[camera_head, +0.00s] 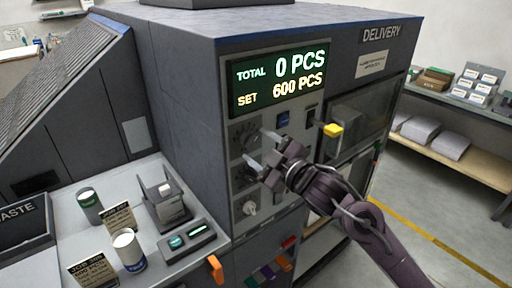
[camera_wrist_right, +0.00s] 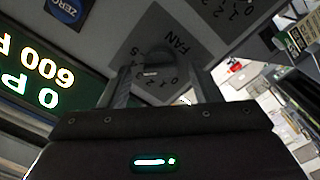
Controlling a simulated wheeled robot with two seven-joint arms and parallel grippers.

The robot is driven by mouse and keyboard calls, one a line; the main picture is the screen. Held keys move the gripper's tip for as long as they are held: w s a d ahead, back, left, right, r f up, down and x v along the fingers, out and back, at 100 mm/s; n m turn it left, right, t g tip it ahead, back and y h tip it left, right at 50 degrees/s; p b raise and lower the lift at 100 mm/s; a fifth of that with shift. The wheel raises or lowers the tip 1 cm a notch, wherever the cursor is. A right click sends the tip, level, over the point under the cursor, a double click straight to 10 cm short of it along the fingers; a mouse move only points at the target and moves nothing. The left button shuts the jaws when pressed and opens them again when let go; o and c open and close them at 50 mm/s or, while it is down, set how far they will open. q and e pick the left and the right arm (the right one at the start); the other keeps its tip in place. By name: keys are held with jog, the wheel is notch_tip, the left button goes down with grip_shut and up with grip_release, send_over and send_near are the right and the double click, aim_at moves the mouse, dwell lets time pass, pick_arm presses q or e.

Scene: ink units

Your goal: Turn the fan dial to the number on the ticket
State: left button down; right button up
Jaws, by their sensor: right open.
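The fan dial's plate (camera_wrist_right: 180,45), marked FAN with numbers, shows upside down in the right wrist view. Its dark knob (camera_wrist_right: 153,61) stands between the fingers of my right gripper (camera_wrist_right: 157,76). The fingers are apart; I cannot tell whether they touch the knob. In the head view my right gripper (camera_head: 264,149) reaches the dial column below the display and partly hides the dials. Two printed cards stand on the left counter, a rear one (camera_head: 119,217) and a front one (camera_head: 92,271); their text is too small to read. My left gripper is not in view.
The display (camera_head: 277,78) reads TOTAL 0 PCS, SET 600 PCS. Two cans, a small stand (camera_head: 166,207) and a waste bin (camera_head: 24,222) occupy the left counter.

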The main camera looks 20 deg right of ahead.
jog(key=b+v, duration=0.1)
jog(key=v, duration=0.5)
jog(key=shift+b, duration=0.35)
